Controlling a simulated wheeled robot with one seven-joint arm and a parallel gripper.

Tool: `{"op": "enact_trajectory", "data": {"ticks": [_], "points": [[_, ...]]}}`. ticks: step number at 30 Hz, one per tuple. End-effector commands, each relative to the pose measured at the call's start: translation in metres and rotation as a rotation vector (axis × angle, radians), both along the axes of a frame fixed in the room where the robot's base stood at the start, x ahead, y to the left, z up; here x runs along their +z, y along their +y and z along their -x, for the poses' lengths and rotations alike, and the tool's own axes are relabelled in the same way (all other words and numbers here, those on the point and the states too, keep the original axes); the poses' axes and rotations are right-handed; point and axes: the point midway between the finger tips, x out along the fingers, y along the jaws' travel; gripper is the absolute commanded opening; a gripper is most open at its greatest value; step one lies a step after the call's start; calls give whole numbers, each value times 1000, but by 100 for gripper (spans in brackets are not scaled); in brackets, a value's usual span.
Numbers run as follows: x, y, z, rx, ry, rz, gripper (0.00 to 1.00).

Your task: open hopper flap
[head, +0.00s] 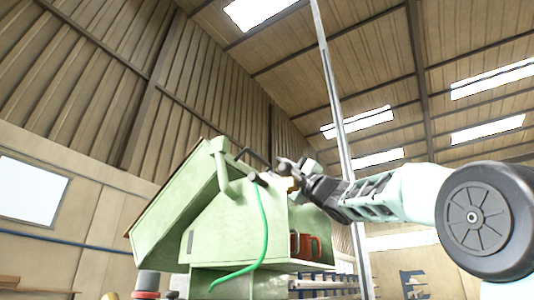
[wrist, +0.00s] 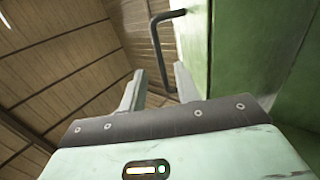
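The pale green hopper (head: 225,225) stands left of centre in the head view. A sloping panel (head: 172,195) leans along its upper left; I cannot tell for sure whether this is the flap or how far it stands open. A dark bent handle (wrist: 157,45) sticks out from a green panel (wrist: 255,45) in the wrist view. My gripper (wrist: 158,72) has its two fingers apart, with the handle's lower end showing between them, nearer the right finger. Contact with the handle cannot be made out. In the head view my gripper (head: 288,182) is at the hopper's upper right.
A green hose (head: 264,225) hangs down the hopper's front. Orange-red objects (head: 310,246) sit in an opening at its lower right. A tall metal post (head: 336,90) rises behind my arm. The space above the hopper is clear.

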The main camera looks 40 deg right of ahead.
Motion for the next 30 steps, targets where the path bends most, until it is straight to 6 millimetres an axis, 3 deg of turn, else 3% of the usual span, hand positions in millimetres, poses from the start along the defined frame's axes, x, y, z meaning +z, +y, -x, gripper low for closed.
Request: {"op": "enact_trajectory", "data": {"ticks": [1, 7, 22, 23, 26, 30], "points": [[13, 3, -8, 2, 1, 1, 32], [29, 10, -30, 0, 0, 0, 32], [34, 14, -42, 0, -1, 0, 32], [34, 14, -42, 0, -1, 0, 29], [34, 14, -41, 0, -1, 0, 1], [34, 14, -42, 0, 0, 0, 0]]}}
